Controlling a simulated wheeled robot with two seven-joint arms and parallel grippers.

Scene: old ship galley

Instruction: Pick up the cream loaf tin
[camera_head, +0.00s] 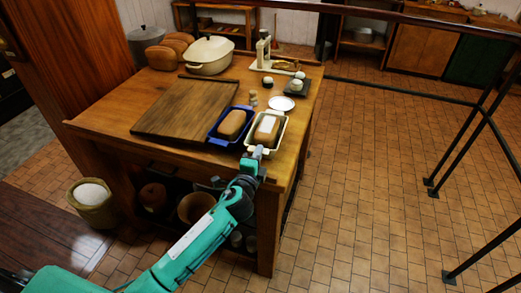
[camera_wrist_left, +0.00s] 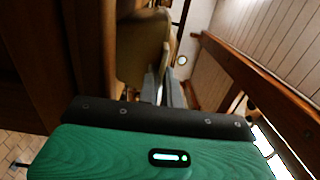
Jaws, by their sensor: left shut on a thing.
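The cream loaf tin (camera_head: 281,134) stands near the front right corner of the wooden table, with a brown loaf carrying a white patch in it. My left gripper (camera_head: 258,153) is at the tin's near end, shut on it. In the left wrist view the tin's cream wall (camera_wrist_left: 143,48) shows just beyond the fingers (camera_wrist_left: 162,88). The exact contact is partly hidden by the gripper. I cannot see a clear gap between tin and table. My right gripper is not in view.
A blue loaf tin (camera_head: 222,143) with a loaf stands close left of the cream tin. A wooden board (camera_head: 180,108) lies further left. Dark railings (camera_head: 470,140) cross the right side.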

